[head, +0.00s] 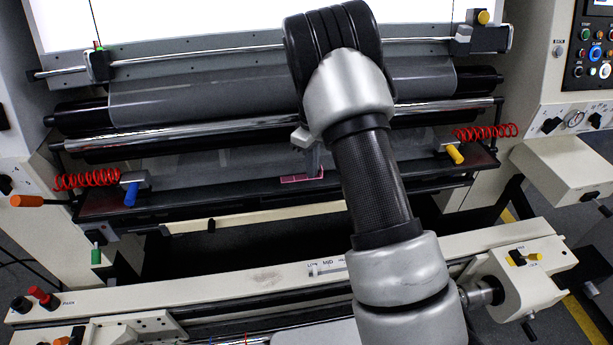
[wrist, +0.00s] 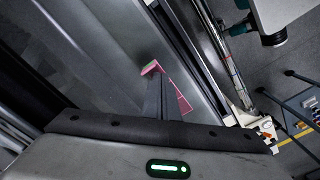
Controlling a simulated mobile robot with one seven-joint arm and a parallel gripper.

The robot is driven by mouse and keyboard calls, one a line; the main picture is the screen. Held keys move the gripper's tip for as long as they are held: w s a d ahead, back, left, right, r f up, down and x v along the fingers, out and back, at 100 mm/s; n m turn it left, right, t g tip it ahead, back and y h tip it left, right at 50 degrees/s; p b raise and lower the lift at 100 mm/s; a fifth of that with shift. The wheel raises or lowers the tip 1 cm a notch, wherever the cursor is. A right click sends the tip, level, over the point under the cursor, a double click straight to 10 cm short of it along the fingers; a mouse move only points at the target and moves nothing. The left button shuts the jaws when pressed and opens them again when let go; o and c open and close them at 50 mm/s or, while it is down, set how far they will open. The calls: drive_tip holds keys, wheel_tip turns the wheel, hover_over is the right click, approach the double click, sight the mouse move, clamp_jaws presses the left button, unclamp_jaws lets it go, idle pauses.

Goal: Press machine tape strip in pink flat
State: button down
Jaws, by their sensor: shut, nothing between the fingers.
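The pink tape strip (head: 290,179) lies on the dark ledge across the middle of the machine in the head view. My gripper (head: 314,170) reaches down to the strip's right part, with its fingertips at or just above it; I cannot tell if they touch. In the wrist view, pink parts of the strip (wrist: 183,103) show on both sides of my shut gripper (wrist: 156,82). The fingers hide the middle of the strip, and nothing shows between them.
A chrome roller (head: 180,137) runs just behind the ledge. A blue-handled clamp (head: 131,193) and a yellow-handled clamp (head: 454,152) with red coiled hoses stand at its ends. A cream front beam (head: 200,285) lies nearer. The ledge left of the strip is clear.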

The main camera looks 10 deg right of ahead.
drive_tip(key=shift+r+p, duration=1.15)
drive_tip(key=shift+r, duration=0.9)
wheel_tip(320, 180, up, 18)
drive_tip(key=shift+f, duration=0.2)
